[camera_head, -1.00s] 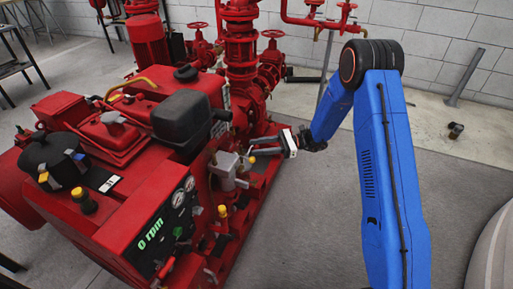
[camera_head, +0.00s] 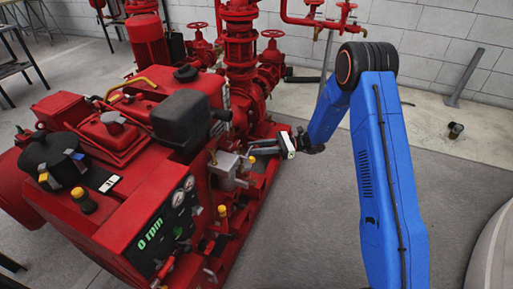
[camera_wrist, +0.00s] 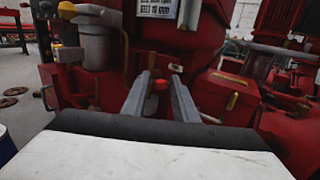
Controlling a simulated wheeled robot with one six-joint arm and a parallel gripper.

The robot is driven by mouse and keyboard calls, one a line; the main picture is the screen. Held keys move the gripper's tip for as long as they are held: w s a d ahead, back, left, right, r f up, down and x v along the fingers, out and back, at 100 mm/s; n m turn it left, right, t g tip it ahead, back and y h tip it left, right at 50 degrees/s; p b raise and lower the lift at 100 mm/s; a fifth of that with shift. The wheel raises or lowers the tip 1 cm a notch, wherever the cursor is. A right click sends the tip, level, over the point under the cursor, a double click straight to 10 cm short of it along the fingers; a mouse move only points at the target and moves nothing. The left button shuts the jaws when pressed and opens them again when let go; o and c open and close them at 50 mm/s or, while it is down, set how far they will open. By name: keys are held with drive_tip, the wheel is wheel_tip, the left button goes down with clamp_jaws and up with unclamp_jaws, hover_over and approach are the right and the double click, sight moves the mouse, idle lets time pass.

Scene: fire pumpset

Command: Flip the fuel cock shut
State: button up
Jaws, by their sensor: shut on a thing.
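My gripper (camera_head: 250,147) reaches in from the right to the side of the red pumpset (camera_head: 140,200), next to a grey filter-like body (camera_head: 228,170). In the wrist view its two grey fingers (camera_wrist: 160,79) point at the machine, with a small red knob (camera_wrist: 160,84) between their tips. The gripper is shut on this red knob, which appears to be the fuel cock's handle. The cock's body and the handle's exact angle are hidden or too small to tell. In the head view the knob cannot be made out.
A grey cylinder (camera_wrist: 96,42) with a yellow part stands left of my fingers in the wrist view. A black box-shaped part (camera_head: 180,118) and a gauge panel (camera_head: 165,222) are on the machine. Red pipes and valves (camera_head: 240,60) rise behind.

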drive_tip(key=shift+w+f+m+y, duration=0.1)
drive_tip(key=shift+f+m+y, duration=0.25)
drive_tip(key=shift+m, duration=0.3)
drive_tip(key=shift+w+f+m+y, duration=0.1)
drive_tip(key=shift+f+m+y, duration=0.2)
drive_tip(key=shift+m, duration=0.35)
drive_tip(key=shift+r, duration=0.1)
drive_tip(key=o, duration=0.9)
drive_tip(key=shift+a, duration=0.15)
drive_tip(key=v, duration=1.7)
drive_tip(key=shift+d, duration=0.25)
